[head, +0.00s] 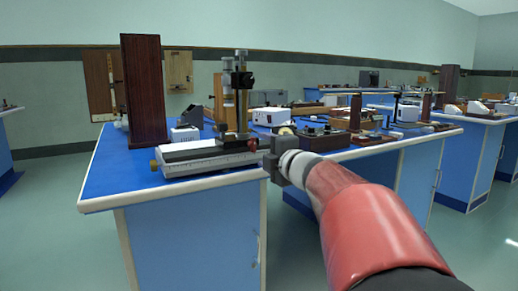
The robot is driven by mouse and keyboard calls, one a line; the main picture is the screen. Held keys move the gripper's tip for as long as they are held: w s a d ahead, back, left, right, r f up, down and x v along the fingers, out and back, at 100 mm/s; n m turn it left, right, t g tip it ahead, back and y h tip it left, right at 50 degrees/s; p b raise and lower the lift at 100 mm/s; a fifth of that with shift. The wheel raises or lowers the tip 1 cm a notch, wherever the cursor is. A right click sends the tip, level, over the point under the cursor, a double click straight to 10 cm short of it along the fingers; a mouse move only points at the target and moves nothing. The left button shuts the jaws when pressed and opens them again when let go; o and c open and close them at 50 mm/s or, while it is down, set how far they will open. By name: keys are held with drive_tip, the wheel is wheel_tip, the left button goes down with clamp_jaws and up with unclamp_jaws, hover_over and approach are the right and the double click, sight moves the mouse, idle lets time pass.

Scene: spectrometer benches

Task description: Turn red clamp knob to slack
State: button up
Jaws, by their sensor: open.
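A small red knob (253,145) shows at the right end of a grey metal slide (208,161) near the front edge of the blue bench. An orange-brown round knob (154,166) is at the slide's left end. My gripper (266,157) is at the slide's right end, just right of and slightly below the red knob, its dark jaws open. I cannot tell whether it touches the knob or the slide. My red and grey arm comes in from the lower right. The knob is too small to read its turn.
A tall dark wooden block (143,90) stands at the bench's left. An upright post (241,95) with a dark clamp rises behind the slide. Several instruments crowd the bench (105,180) to the right. The floor at the left is free.

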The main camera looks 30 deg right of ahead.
drive_tip(key=shift+s, duration=1.35)
